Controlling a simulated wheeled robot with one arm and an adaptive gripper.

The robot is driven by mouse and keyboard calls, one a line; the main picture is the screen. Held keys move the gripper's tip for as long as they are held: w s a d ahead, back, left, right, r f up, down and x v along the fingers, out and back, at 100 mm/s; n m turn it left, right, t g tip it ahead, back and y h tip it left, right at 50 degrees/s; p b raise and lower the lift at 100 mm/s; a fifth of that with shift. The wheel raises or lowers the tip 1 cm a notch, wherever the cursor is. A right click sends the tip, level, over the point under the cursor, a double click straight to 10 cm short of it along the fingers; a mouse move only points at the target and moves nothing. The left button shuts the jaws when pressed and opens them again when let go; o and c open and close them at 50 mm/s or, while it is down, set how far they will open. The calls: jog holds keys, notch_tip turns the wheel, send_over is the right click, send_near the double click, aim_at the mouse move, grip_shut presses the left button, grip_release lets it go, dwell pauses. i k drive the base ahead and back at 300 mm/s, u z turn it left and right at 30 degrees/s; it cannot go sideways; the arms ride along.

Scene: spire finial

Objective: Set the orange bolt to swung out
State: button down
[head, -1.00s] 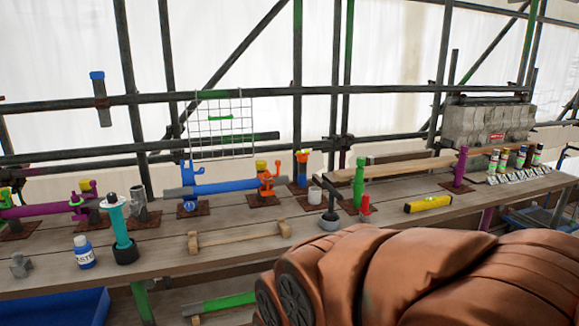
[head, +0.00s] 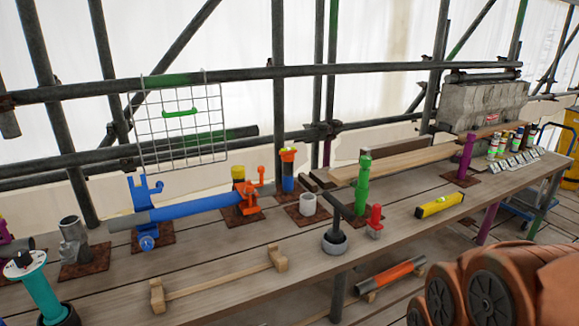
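An orange clamp (head: 249,200) stands at the right end of a blue tube (head: 195,207) on the plank bench. A small orange bolt (head: 260,178) stands up at the clamp's top right. It is too small to tell whether it sits in the clamp's slot or beside it. The tube's left end rests at a blue bracket (head: 139,197) with a hook and a round knob low in front. My gripper is not in view. Copper-coloured parts of my arm fill the lower right corner, well apart from the clamp.
A wire mesh panel (head: 180,125) hangs behind the tube. A white cup (head: 308,204), a dark pot with a handle (head: 335,240), a green post (head: 362,185), a red-topped piece (head: 375,222) and a yellow level (head: 439,206) stand right of the clamp. A wooden rack (head: 215,280) lies in front.

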aim_at(248, 182)
jog(key=z, duration=0.05)
jog(key=i, duration=0.75)
jog(key=u, duration=0.85)
jog(key=i, duration=0.7)
jog(key=u, duration=0.8)
